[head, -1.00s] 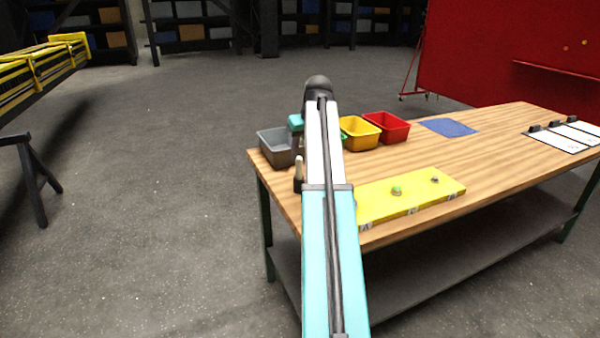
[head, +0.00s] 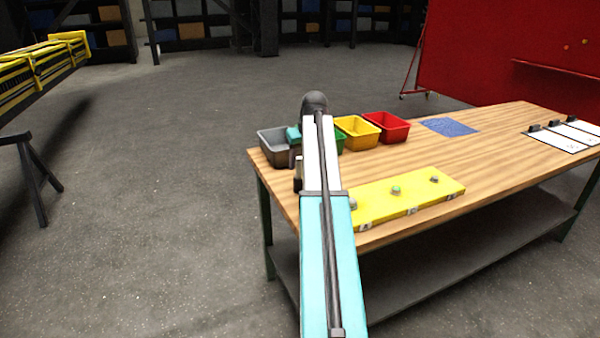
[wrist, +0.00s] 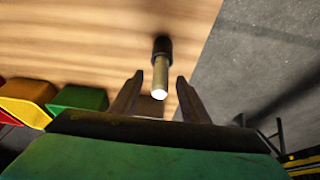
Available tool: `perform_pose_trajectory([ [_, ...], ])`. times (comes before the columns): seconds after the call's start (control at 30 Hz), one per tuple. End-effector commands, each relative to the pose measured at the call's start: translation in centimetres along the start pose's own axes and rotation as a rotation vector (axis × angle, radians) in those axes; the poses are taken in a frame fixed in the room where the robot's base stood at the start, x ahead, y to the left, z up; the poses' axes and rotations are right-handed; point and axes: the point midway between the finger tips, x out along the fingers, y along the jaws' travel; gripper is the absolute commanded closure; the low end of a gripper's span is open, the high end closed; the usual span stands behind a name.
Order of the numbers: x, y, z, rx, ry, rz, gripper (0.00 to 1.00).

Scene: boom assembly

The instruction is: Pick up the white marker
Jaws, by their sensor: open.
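In the wrist view the white marker (wrist: 160,76) stands out from a black holder or base (wrist: 162,46) near the table's edge. My gripper (wrist: 159,80) is open, with one finger on each side of the marker's near end. I cannot tell whether the fingers touch it. In the head view the marker (head: 299,166) shows as a small pale-topped upright thing just left of my arm. My gripper is mostly hidden behind the arm there.
On the wooden table (head: 500,150) stand a grey bin (head: 275,153), a green bin (head: 341,141), a yellow bin (head: 357,137) and a red bin (head: 385,131). A yellow board (head: 420,195) with knobs lies at the front. A blue mat (head: 450,127) lies farther right.

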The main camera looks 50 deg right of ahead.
Motion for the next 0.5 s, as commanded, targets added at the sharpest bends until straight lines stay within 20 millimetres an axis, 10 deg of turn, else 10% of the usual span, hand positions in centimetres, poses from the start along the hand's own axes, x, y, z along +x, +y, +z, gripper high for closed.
perform_pose_trajectory([
  [0.5, 3.8, -0.1, 0.0, 0.0, 0.0, 0.0, 0.58],
])
